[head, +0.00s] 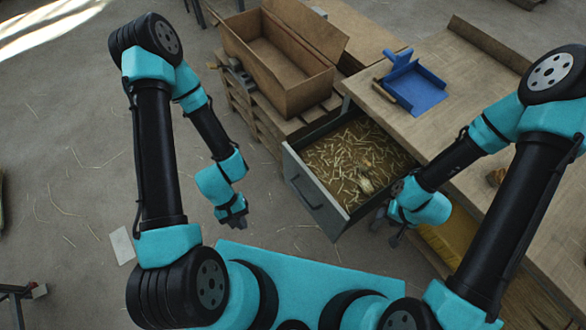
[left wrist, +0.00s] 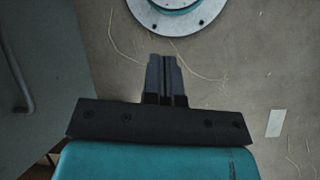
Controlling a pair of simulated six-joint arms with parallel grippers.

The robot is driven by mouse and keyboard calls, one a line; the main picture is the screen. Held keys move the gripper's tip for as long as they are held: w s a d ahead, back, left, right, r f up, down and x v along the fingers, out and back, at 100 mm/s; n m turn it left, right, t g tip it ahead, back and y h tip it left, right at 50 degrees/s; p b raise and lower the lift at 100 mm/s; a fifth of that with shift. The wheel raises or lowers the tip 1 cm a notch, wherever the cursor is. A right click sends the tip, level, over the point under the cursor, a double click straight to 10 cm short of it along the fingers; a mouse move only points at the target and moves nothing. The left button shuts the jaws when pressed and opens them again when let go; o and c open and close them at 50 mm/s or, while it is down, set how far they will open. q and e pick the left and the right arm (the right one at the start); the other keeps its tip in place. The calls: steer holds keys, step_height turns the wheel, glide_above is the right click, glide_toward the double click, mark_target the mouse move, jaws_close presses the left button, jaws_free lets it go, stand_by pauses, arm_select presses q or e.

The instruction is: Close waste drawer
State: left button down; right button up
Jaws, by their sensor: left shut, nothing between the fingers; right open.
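The waste drawer (head: 318,200) is pulled out from the workbench and holds straw-like bristle scraps (head: 345,160). Its grey front panel has a handle and faces my left gripper. My left gripper (head: 238,222) is shut and empty, to the left of the drawer front and apart from it. In the left wrist view the shut fingers (left wrist: 166,75) point over bare floor, with the grey drawer front and handle (left wrist: 20,85) at the left edge. My right gripper (head: 388,232) is open and empty beside the right side of the drawer.
A wooden workbench (head: 480,90) carries a blue dustpan (head: 413,85). A white paper (head: 122,245) lies there.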

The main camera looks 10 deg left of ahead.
mark_target(297, 163)
arm_select(q)
steer(key=s+d+r+n+t+h, duration=0.2)
steer(key=d+r+n+h, duration=0.2)
steer(key=d+n+h, duration=0.4)
steer(key=w+a+n+t, duration=0.3)
steer(key=w+n+t, duration=0.3)
steer(key=t, duration=0.1)
steer(key=w+a+n+t+y, duration=0.1)
steer(key=w+a+n+t, duration=0.1)
steer(key=w+n+t, duration=0.5)
steer(key=shift+a+f+n+t+y, duration=0.15)
steer(key=shift+a+n+t+y, duration=0.2)
steer(key=shift+t, duration=0.35)
steer(key=x, duration=1.3)
steer(key=shift+w+d, duration=0.25)
steer(key=shift+d, duration=0.05)
steer(key=shift+w, duration=0.1)
steer(key=shift+d, duration=0.1)
